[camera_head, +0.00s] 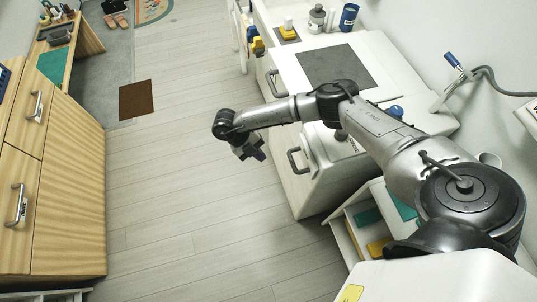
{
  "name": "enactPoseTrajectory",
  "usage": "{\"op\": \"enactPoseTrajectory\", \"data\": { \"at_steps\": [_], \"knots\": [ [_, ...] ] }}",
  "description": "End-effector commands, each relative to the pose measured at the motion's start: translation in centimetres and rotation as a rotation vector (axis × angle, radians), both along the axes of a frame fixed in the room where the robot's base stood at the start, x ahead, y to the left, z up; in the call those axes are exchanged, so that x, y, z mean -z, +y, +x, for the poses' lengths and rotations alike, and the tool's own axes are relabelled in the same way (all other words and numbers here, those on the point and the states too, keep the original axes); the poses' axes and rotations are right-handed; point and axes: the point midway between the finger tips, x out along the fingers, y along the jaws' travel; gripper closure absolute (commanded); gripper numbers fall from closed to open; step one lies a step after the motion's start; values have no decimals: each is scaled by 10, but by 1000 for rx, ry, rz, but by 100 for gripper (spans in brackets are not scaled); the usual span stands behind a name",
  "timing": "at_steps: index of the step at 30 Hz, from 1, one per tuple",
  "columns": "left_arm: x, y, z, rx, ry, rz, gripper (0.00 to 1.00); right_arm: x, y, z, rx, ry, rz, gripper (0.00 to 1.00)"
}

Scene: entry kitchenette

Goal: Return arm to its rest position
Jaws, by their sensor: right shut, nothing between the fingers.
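My right arm comes in from the lower right and reaches left across the counter edge. Its gripper (260,155) hangs over the open floor, left of the white cabinet front. It is small in the picture and is shut with nothing in it. It touches nothing that I can see. My left arm and gripper are not in view.
A white counter (292,73) with a dark mat (335,66) runs under and behind my arm. Drawer handles (297,160) stick out near the gripper. A wooden cabinet (70,185) stands at left. The floor (190,190) between is clear, with a brown mat (136,99).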

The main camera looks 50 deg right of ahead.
Motion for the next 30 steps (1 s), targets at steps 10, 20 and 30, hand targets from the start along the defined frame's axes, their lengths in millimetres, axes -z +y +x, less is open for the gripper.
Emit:
{"op": "enactPoseTrajectory", "data": {
  "at_steps": [10,20,30],
  "knots": [
    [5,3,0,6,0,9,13,-17,4,14,1,-2,0,100],
    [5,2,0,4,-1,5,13,-16,5,16,-57,-1,57,100],
    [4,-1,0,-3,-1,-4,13,8,86,83,-133,-490,612,100]
  ]
}}
